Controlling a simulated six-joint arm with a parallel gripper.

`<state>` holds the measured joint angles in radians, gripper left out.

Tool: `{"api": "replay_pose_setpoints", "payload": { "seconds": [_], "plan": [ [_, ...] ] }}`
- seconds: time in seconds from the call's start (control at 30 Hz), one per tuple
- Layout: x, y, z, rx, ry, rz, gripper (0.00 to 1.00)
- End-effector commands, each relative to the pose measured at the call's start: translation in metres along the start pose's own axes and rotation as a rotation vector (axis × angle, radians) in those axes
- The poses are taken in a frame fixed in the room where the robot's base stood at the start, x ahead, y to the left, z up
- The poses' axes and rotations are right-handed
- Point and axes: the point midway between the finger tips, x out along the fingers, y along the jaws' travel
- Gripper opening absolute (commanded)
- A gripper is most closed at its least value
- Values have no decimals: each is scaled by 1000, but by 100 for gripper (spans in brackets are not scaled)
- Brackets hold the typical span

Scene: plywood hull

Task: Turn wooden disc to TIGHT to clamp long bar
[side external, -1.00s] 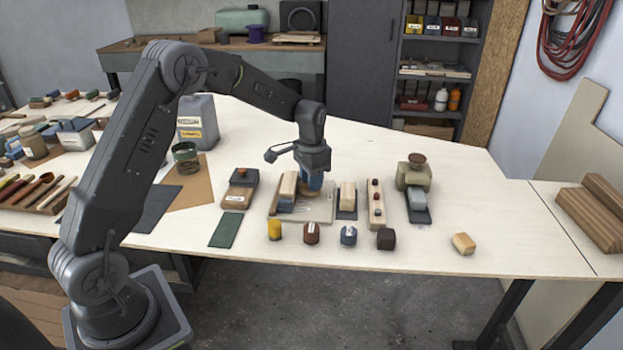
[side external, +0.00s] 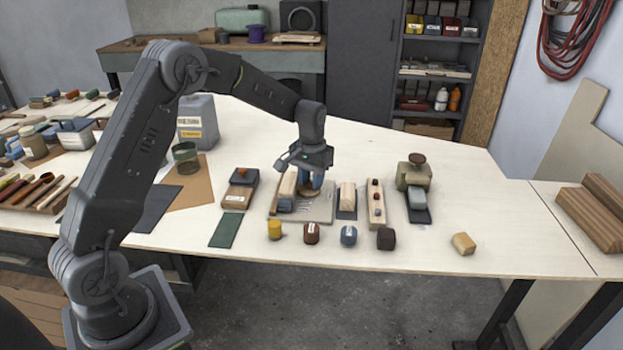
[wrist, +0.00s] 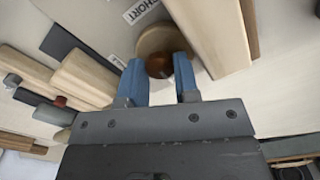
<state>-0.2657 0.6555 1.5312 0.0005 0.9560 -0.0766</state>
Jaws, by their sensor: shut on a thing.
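The wooden disc (wrist: 152,42) is pale and round, with a reddish-brown knob (wrist: 158,66) on it, in the wrist view. My gripper (wrist: 161,66) has its two blue fingers shut on the knob, one on each side. In the side view, my gripper (side external: 310,184) points down over the base plate (side external: 317,213) and hides most of the disc. A pale wooden bar (wrist: 208,30) lies beside the disc; it also shows left of my gripper in the side view (side external: 287,186). A label reading SHORT is on the plate; the word TIGHT is not readable.
Right of the plate stand a pale block (side external: 347,196), a wooden strip with knobs (side external: 376,203) and an olive device (side external: 414,176). Several small coloured pieces line the front. A block with an orange knob (side external: 239,196) is at the left. The table's right side is mostly clear.

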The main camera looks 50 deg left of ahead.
Motion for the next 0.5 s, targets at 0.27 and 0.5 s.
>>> {"api": "replay_pose_setpoints", "payload": {
  "seconds": [0.27,0.5],
  "plan": [
    [-2,0,-1,-14,4,2,5],
    [-2,0,-1,-13,5,2,37]
  ]
}}
